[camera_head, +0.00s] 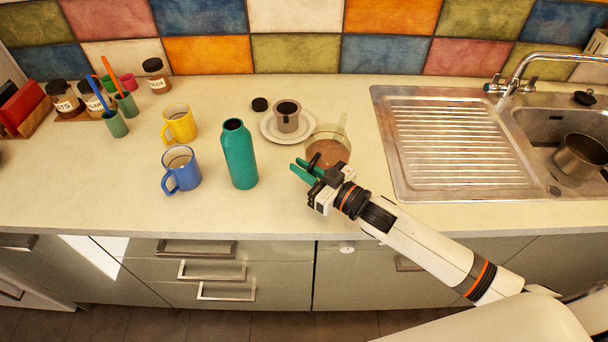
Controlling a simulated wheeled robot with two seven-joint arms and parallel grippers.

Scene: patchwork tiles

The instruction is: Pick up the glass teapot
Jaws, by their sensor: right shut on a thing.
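The glass teapot (330,146) stands on the counter with brown liquid in it, in front of the white saucer and left of the sink. It is see-through and its outline is faint. My right gripper (304,171) is at the teapot's near side, with its green fingers pointing left. It is shut on the teapot, apparently at a dark handle part, though the gripper hides the exact contact. The teapot looks upright; I cannot tell whether it touches the counter. My left gripper is not in view.
A green bottle (239,154) stands close left of my right gripper. A cup (287,115) on a saucer (268,128) is behind it. Blue (183,172) and yellow (179,124) mugs stand further left. The sink (545,122) with a pot (581,156) is at right.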

